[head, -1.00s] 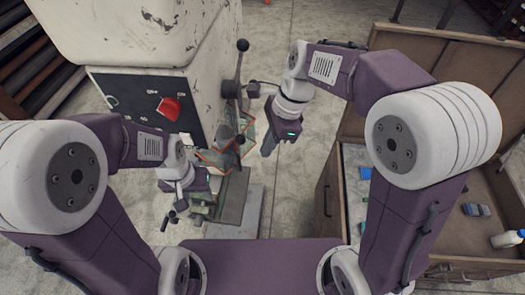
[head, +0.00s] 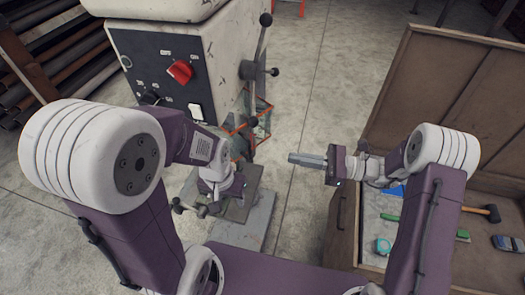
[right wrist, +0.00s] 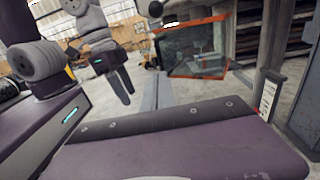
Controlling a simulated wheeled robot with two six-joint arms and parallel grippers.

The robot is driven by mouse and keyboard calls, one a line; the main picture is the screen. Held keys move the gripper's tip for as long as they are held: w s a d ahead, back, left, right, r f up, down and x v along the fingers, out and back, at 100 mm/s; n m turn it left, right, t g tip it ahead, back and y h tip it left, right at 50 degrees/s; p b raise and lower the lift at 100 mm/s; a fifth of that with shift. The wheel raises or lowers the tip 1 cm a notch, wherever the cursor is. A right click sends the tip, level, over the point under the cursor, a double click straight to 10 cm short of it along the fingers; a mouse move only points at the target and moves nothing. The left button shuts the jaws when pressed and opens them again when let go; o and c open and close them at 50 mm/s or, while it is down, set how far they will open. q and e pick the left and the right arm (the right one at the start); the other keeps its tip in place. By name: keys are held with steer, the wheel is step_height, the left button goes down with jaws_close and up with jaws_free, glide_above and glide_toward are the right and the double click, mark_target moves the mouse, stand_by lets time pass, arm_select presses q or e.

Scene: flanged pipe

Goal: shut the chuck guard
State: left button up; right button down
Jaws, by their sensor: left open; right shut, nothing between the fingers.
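The chuck guard is a clear panel with an orange frame (head: 263,108), low on the drill press beside its spindle area in the head view. The lever partly covers it, and how far it stands open is hard to tell there. In the right wrist view the guard (right wrist: 198,52) shows broad and nearly face-on, apart from any gripper. My right gripper (head: 298,159) is shut and empty, right of the guard and pointing left. My left gripper (head: 190,209) is open, low in front of the press near its table. It also shows in the right wrist view (right wrist: 121,88).
The press housing (head: 165,50) carries a red switch (head: 180,71). A lever with black knobs (head: 266,20) rises beside the guard. The press base (head: 250,225) lies below. A wooden crate (head: 343,215) with tools stands right. Open floor lies between press and crate.

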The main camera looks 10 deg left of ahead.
steer(key=a+p, duration=0.3)
steer(key=a, duration=0.7)
steer(key=shift+p, duration=0.4)
steer(key=shift+a, duration=0.15)
steer(key=shift+s, duration=0.1)
